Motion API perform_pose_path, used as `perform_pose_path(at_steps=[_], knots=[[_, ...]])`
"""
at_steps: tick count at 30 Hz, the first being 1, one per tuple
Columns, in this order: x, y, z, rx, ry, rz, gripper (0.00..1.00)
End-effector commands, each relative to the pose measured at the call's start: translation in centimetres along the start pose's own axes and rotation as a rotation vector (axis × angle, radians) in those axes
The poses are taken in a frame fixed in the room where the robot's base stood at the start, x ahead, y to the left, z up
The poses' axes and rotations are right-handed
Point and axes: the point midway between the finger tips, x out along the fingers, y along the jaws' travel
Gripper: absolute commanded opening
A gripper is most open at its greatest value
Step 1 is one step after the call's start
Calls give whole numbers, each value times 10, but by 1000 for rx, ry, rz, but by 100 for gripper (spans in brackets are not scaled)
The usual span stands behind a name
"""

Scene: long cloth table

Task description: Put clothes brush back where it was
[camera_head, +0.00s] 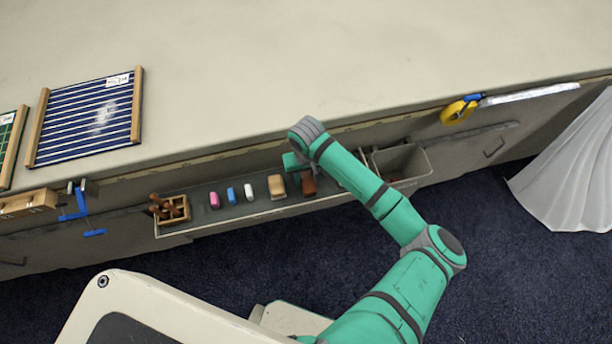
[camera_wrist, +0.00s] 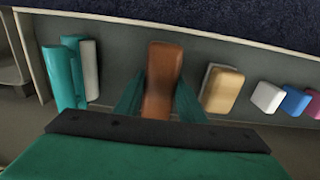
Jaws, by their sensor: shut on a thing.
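The clothes brush, a brown rounded block (camera_wrist: 163,68), is between the two green fingers of my gripper (camera_wrist: 159,98) in the wrist view. My gripper is shut on it. In the head view the brush (camera_head: 309,184) shows just below my gripper, over the long grey tray (camera_head: 240,212) on the table's side, in line with the other blocks. I cannot tell whether its underside touches the tray floor. My wrist hides part of the gripper in the head view.
A tan block (camera_head: 277,186) sits beside the brush, then white, blue and pink blocks and a wooden holder (camera_head: 170,208). Teal and white rolls (camera_wrist: 75,70) lie on the brush's other side in the wrist view. A grey bin (camera_head: 402,163) adjoins the tray.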

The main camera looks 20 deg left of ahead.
Motion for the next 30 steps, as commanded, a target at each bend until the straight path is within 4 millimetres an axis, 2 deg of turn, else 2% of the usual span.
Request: perform_pose_path(at_steps=[2,3,4,5,17,20,30], knots=[[2,0,0,0,0,-1,15],[2,0,0,0,0,0,45],[2,0,0,0,0,0,52],[2,0,0,0,0,0,54],[-5,-1,-1,-2,1,1,54],[-18,-1,-1,-2,2,0,54],[-85,-1,-1,-2,2,0,54]])
